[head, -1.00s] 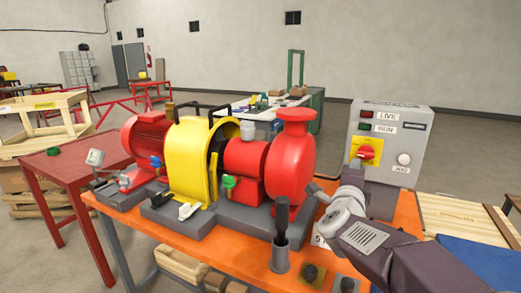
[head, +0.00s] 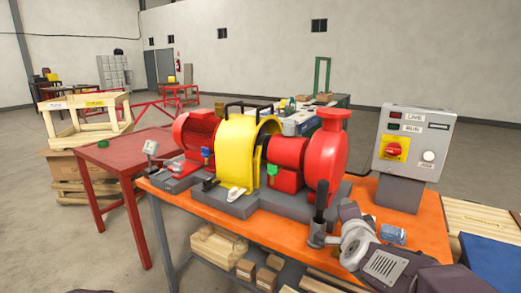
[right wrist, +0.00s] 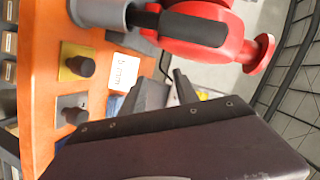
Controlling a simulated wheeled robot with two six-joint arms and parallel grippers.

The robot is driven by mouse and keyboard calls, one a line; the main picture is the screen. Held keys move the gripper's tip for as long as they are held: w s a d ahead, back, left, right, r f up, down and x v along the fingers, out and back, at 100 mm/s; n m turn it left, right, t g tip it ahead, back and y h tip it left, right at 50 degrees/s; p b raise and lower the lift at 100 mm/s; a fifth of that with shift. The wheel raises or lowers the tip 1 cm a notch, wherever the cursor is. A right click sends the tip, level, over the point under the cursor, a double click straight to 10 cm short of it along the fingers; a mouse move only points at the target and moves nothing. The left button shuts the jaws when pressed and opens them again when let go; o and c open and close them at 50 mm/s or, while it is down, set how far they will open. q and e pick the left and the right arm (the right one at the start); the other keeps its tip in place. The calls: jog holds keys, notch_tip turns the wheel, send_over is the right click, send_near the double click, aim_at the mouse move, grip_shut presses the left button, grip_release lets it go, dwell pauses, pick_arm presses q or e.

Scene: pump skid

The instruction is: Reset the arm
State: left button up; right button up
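My right arm comes in from the lower right in the head view, and its gripper end (head: 345,245) is low over the front edge of the orange bench (head: 270,228). In the right wrist view the dark fingers (right wrist: 172,90) are partly hidden by my own wrist housing. I see nothing held, but their gap is unclear. A black handle (head: 320,203) stands in a grey cup (head: 317,236) beside the gripper end; both also show in the right wrist view, the handle (right wrist: 195,28) and the cup (right wrist: 100,12). My left gripper is not in view.
The red pump (head: 325,160), yellow guard (head: 242,155) and red motor (head: 195,132) stand on the bench. The control box (head: 413,145) is at the right, clear of my arm. Two knobs (right wrist: 82,66) (right wrist: 75,114) sit near the cup. A red table (head: 115,152) is at the left.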

jog(key=a+f+n, duration=0.1)
jog(key=f, duration=0.1)
jog(key=s+a+f+n+g+y, duration=0.1)
jog(key=f, duration=0.1)
jog(key=s+a+f+n+y, duration=0.1)
jog(key=f+n, duration=0.1)
jog(key=shift+s+a+f+g, duration=0.2)
jog(key=shift+a+f+g, duration=0.05)
jog(key=shift+f+g, duration=0.15)
jog(key=s+a+f+n+g+y, duration=0.25)
jog(key=s+f+n+g, duration=0.8)
jog(key=s+f, duration=0.95)
jog(key=s+r+p, duration=0.1)
jog(key=r+p, duration=0.8)
jog(key=s+r+n+p, duration=0.1)
jog(key=s+r+p, duration=0.1)
jog(key=r+p, duration=0.8)
jog(key=shift+s+r+g, duration=0.25)
jog(key=shift+g, duration=0.2)
jog(key=shift+a+n+h, duration=0.1)
jog(key=shift+n+h, duration=0.15)
